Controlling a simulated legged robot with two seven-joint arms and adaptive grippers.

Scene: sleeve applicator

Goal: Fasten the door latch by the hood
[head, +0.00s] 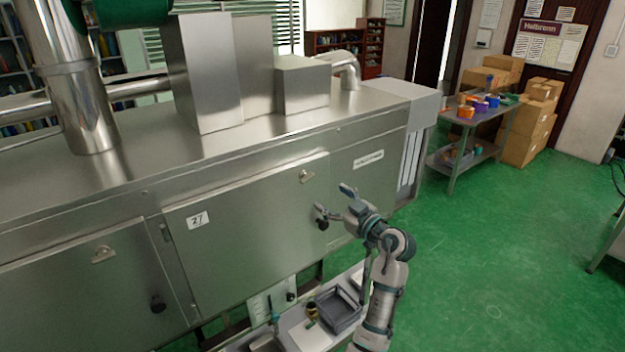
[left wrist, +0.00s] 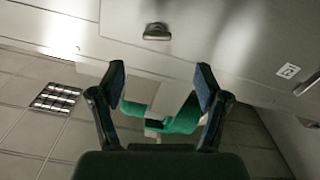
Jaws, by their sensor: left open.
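The wide steel door (head: 245,235) with the "27" label (head: 198,220) looks shut in the machine's front. A small metal cup-shaped fitting (head: 306,176) sits near its upper right corner, and a black knob-like latch (head: 322,225) sits lower by its right edge. My left gripper (head: 335,203) is open and empty in front of this edge, its lower finger close to the black knob; contact cannot be told. In the left wrist view its open fingers (left wrist: 160,85) have nothing between them close by; the cup-shaped fitting (left wrist: 157,32) shows beyond them. My right gripper is not in view.
Another door (head: 80,290) with its own black knob (head: 157,304) is at left. Steel box-shaped hoods (head: 205,75) stand on the machine top. Below the doors is a shelf with a dark tray (head: 338,312).

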